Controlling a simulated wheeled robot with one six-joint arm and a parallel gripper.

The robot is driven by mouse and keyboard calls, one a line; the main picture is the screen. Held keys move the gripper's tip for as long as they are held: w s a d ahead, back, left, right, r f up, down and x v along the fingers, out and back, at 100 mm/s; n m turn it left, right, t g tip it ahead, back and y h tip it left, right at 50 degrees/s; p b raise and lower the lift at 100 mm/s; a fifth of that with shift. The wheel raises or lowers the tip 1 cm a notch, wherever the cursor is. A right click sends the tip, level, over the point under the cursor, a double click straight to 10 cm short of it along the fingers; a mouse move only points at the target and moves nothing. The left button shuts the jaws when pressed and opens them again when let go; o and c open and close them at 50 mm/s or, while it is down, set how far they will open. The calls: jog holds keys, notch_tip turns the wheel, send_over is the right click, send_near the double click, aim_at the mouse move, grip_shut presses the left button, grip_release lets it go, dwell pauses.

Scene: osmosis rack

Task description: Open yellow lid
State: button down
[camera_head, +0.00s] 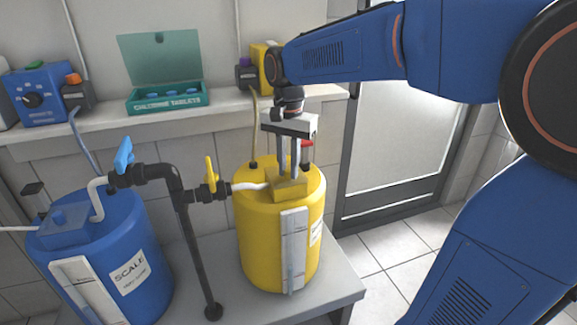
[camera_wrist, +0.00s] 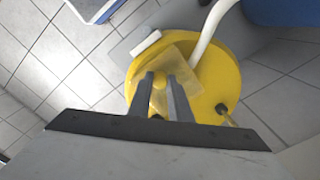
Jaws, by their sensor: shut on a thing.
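The yellow drum (camera_head: 262,235) stands on a grey stand, with the yellow lid (camera_head: 290,190) on its top. My gripper (camera_head: 289,172) points straight down from above, its fingers shut on the lid's knob. In the wrist view my gripper (camera_wrist: 160,83) has the small yellow knob between its fingertips. There the lid (camera_wrist: 183,68) shows as a see-through yellowish square over the drum's top (camera_wrist: 222,85). I cannot tell whether the lid is seated or slightly raised. The fingers hide part of it.
A white hose (camera_head: 250,186) from a yellow-handled valve (camera_head: 210,178) meets the drum beside the lid. A red-capped part (camera_head: 306,150) stands close behind my fingers. The blue drum (camera_head: 100,245) is at left. A shelf (camera_head: 120,122) with pumps and a green box (camera_head: 165,95) runs behind.

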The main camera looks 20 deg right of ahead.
jog(key=shift+w, duration=0.1)
jog(key=shift+w+r+g, duration=0.5)
jog(key=shift+r+g, duration=0.05)
jog(key=shift+g, duration=0.4)
jog(key=shift+w+r+g, duration=0.5)
jog(key=shift+g, duration=0.5)
jog(key=shift+w+r+g, duration=0.5)
jog(key=shift+r+g, duration=0.05)
jog(key=shift+g, duration=0.4)
jog(key=c, duration=1.6)
grip_release()
